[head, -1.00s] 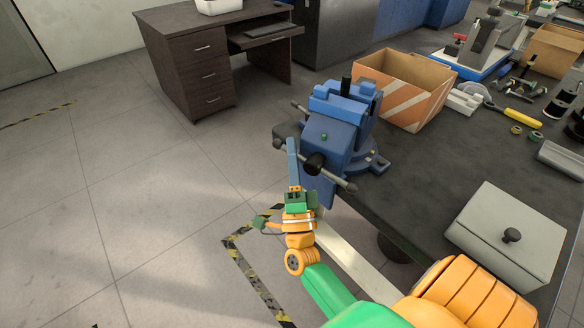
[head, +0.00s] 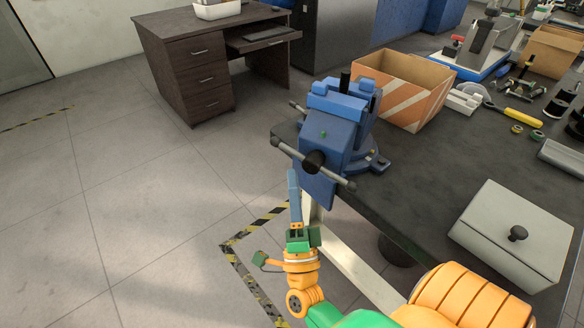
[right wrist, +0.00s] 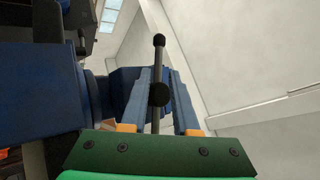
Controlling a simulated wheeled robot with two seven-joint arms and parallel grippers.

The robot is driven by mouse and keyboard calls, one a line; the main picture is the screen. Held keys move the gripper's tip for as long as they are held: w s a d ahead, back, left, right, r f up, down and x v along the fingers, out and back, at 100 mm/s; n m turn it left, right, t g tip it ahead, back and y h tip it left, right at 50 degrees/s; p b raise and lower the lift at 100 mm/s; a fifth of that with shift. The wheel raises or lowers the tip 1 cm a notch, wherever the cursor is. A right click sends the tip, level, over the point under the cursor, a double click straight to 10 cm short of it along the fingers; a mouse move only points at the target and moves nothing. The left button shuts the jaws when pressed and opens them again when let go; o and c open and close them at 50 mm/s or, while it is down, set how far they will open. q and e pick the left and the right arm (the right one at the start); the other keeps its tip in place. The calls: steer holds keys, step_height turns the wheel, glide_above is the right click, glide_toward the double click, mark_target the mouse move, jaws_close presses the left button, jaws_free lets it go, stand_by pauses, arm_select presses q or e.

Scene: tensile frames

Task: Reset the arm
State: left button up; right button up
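My right arm, orange and green, comes in from the bottom of the head view. My right gripper (head: 293,174) has long blue fingers that point up the picture, just below and left of the blue vise (head: 326,140). In the right wrist view the two fingers (right wrist: 160,82) stand apart, with nothing held between them. The vise's dark handle bar with ball ends (right wrist: 158,62) shows in the gap, beyond the fingers. In the head view the fingertips look clear of the vise. My left gripper is not in view.
The dark workbench (head: 420,185) carries the vise, an orange-and-white striped box (head: 405,95), a grey lidded box (head: 515,225) and several tools. A brown desk (head: 190,70) stands at the back. The floor to the left is free.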

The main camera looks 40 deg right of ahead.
stand_by(0.6)
steer(key=w+a+f+n+g+y+p, duration=0.25)
steer(key=a+f+n+y, duration=0.25)
steer(key=f+n+y, duration=0.45)
steer(key=s+a+f+n+g+y+p, duration=0.2)
steer(key=s+f+n+g, duration=0.15)
steer(key=f, duration=0.45)
steer(key=s+a+f+n+g+y+p, duration=0.2)
steer(key=f+n+g, duration=0.2)
steer(key=f, duration=0.5)
steer(key=s+d+f+n+g+p, duration=0.1)
steer(key=s+f+n+g, duration=0.1)
steer(key=s, duration=0.6)
steer(key=s+d+f+n+g+h, duration=0.1)
steer(key=s+d+f+n+g, duration=0.1)
steer(key=s+f+g, duration=0.3)
steer(key=s+d+f+n+g+p, duration=0.1)
steer(key=s+f+n+g, duration=0.2)
steer(key=s, duration=0.9)
steer(key=shift+d+f+g+p, duration=0.3)
steer(key=shift+f+g+p, duration=0.1)
steer(key=shift+f, duration=0.5)
